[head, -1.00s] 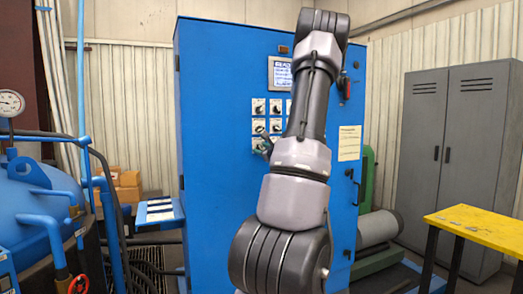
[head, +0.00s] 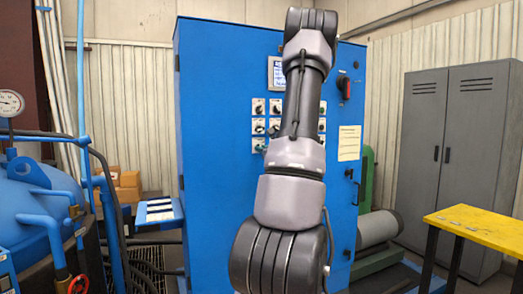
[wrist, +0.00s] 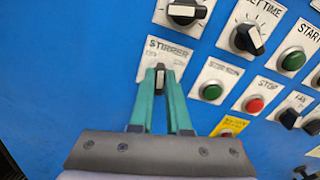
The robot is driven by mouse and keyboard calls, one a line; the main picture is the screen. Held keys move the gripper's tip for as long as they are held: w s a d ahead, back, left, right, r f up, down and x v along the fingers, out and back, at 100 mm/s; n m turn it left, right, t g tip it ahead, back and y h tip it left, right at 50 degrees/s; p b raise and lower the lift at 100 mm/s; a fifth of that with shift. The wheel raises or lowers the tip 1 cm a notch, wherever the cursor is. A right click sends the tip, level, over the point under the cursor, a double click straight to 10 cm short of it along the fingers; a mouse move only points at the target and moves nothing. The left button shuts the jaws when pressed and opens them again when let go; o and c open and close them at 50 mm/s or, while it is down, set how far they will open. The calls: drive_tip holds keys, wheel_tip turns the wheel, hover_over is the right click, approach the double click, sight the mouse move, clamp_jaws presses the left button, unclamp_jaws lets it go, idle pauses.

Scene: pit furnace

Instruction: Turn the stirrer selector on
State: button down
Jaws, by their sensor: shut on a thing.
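The stirrer selector (wrist: 160,79) is a small dark knob on a white plate labelled STIRRER in the wrist view. My gripper (wrist: 160,74) has its two green fingertips closed on the knob, one on each side. The knob stands roughly upright in the picture, and the small position marks on its plate are too blurred to read surely. In the head view, my arm covers part of the blue cabinet (head: 225,180) and my gripper cannot be made out.
Other dark knobs (wrist: 245,37) sit above the selector. A green button (wrist: 211,91) and a red STOP button (wrist: 255,105) are close on the right. A yellow table (head: 480,225) and grey lockers (head: 450,150) stand right of the cabinet. A blue vessel (head: 35,215) is at left.

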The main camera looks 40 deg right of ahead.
drive_tip(key=shift+d+m, duration=0.1)
drive_tip(key=shift+m, duration=4.2)
drive_tip(key=c, duration=0.9)
unclamp_jaws()
drive_tip(key=shift+s, duration=0.1)
drive_tip(key=v, duration=1)
drive_tip(key=shift+s, duration=0.35)
